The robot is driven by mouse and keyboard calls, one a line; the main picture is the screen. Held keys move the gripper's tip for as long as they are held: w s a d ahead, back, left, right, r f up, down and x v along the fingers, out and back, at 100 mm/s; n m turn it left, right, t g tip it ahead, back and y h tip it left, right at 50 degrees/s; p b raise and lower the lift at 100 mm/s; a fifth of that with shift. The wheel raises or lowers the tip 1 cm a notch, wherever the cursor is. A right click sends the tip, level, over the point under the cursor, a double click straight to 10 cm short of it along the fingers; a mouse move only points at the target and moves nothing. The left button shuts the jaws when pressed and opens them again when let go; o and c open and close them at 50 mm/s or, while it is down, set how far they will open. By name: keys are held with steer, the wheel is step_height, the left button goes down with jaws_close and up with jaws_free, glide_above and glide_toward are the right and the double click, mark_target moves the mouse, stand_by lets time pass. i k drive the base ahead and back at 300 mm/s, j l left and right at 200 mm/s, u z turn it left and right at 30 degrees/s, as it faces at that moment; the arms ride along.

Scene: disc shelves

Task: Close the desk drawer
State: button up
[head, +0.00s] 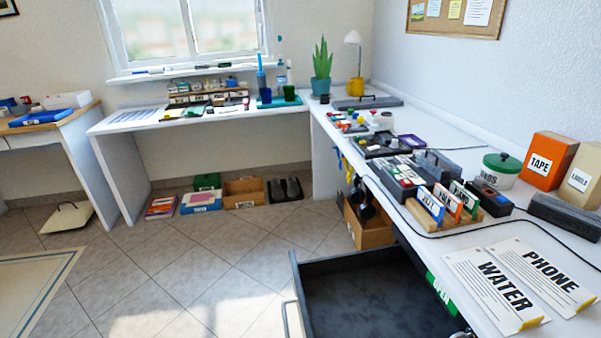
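The desk drawer (297,283) is pulled out from under the right-hand desk (420,240), at the bottom of the head view. It is dark grey and its visible inside looks empty. Its front panel faces left, with a pale metal handle (287,318) on the outside. The near end of the drawer is cut off by the picture's lower edge. A green label reading "OPEN" (440,289) shows at the desk's edge beside the drawer. My gripper is not in view.
A black cable (440,236) runs across the desk. The tiled floor (200,270) left of the drawer is clear.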

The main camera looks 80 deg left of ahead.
mark_target(378, 292)
steer(key=k+l+u, duration=0.1)
steer(key=u, duration=0.4)
steer(key=k+u, duration=0.25)
steer(key=u, duration=0.25)
steer(key=k+u, duration=0.15)
steer(key=u, duration=0.35)
steer(key=k+j, duration=0.25)
steer(key=k, duration=0.2)
